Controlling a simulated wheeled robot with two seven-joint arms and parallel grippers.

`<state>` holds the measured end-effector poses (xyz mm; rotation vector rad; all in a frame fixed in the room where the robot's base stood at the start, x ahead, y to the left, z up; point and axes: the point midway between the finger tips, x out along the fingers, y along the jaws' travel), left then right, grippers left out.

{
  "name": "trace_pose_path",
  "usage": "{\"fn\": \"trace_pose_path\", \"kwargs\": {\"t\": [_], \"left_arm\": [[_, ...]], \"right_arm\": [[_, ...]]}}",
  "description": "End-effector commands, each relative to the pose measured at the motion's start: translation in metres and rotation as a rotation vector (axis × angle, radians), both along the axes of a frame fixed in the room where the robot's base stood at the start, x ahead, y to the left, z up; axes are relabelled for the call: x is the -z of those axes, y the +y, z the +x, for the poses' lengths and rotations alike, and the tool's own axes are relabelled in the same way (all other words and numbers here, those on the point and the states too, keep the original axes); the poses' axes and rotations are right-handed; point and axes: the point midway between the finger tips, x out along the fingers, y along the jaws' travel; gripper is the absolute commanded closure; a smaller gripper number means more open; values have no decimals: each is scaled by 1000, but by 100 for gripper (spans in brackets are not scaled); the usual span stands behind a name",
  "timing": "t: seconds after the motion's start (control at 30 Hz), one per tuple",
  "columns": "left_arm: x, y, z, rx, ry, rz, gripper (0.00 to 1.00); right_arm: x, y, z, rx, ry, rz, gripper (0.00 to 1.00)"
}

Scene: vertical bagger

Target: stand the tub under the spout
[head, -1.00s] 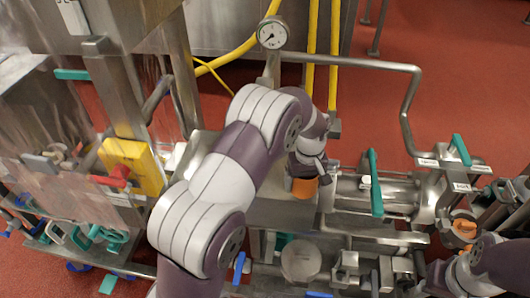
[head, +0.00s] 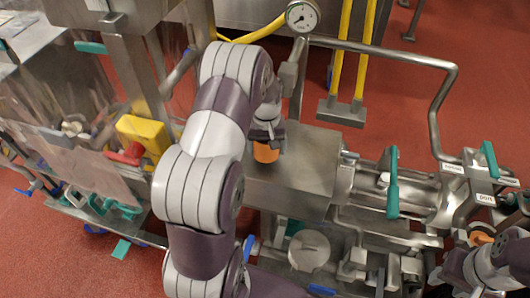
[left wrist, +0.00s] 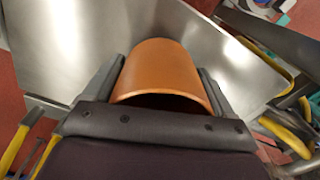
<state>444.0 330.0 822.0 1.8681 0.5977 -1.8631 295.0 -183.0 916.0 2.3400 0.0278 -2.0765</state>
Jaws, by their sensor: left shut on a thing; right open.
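The orange tub (head: 265,152) is in my left gripper (head: 268,132), close over or beside the left end of a steel box (head: 310,165). In the left wrist view the tub (left wrist: 168,72) sits between the two grey fingers (left wrist: 165,85), with a smooth steel surface beyond it. I cannot tell whether the tub touches steel. My right gripper (head: 440,276) is partly in view at the lower right, away from the tub. I cannot make out the spout for certain; my left arm covers part of the machine.
A clear-panelled machine with a yellow box and red knob (head: 135,155) stands left of my left arm. A pressure gauge (head: 302,16) on a bent steel pipe rises behind. Pipework with green handles (head: 393,185) fills the right. A round steel lid (head: 309,250) is below the box.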

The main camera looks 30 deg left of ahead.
Motion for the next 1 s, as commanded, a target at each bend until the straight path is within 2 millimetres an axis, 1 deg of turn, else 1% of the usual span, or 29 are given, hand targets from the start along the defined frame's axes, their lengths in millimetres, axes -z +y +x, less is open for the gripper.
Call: {"fn": "trace_pose_path", "kwargs": {"t": [0.07,0.13,0.3,0.63,0.67,0.7,0.9,1.0], "left_arm": [[1,4,-1,-1,0,0,46],[6,5,-2,0,3,-1,46],[34,4,-2,0,3,-1,46],[39,4,-2,0,1,-1,46],[39,4,-2,0,1,-1,9],[38,4,-2,0,0,0,0],[38,4,-2,0,0,0,0],[29,4,-1,0,-2,0,0]], "right_arm": [[0,0,0,0,0,0,57],[0,0,0,0,0,0,57],[0,0,0,0,0,0,57],[2,0,0,0,0,0,57],[1,0,0,0,0,0,57],[1,0,0,0,0,0,57],[1,0,0,0,0,0,57],[-1,0,0,0,0,0,57]]}}
